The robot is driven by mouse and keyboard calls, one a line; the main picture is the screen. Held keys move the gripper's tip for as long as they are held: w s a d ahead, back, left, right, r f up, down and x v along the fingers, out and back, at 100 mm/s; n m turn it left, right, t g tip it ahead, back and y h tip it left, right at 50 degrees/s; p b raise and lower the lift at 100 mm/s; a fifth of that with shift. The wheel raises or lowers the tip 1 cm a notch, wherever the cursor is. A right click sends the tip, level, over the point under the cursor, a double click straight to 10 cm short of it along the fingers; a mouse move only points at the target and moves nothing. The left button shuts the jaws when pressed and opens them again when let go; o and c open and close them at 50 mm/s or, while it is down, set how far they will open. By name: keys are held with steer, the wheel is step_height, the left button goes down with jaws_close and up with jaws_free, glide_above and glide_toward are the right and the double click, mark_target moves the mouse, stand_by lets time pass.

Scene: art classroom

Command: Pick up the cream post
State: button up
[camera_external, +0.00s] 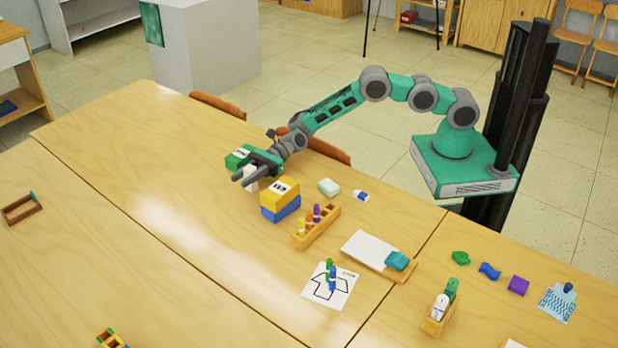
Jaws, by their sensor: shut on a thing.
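My gripper (241,181) is over the far part of the large wooden table, just left of a yellow box on a blue one. Its dark fingers are shut on a small pale upright piece, the cream post (250,184), which shows between and below them. The fingers and hand hide part of the post. I cannot tell whether its lower end touches the table.
A yellow box (280,191) rests on a blue box (281,209), close to my gripper. A wooden holder (317,229) with coloured pieces stands to the right. The table's left middle is clear.

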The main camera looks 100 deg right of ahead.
jaws_close()
steer(key=shift+r, duration=0.15)
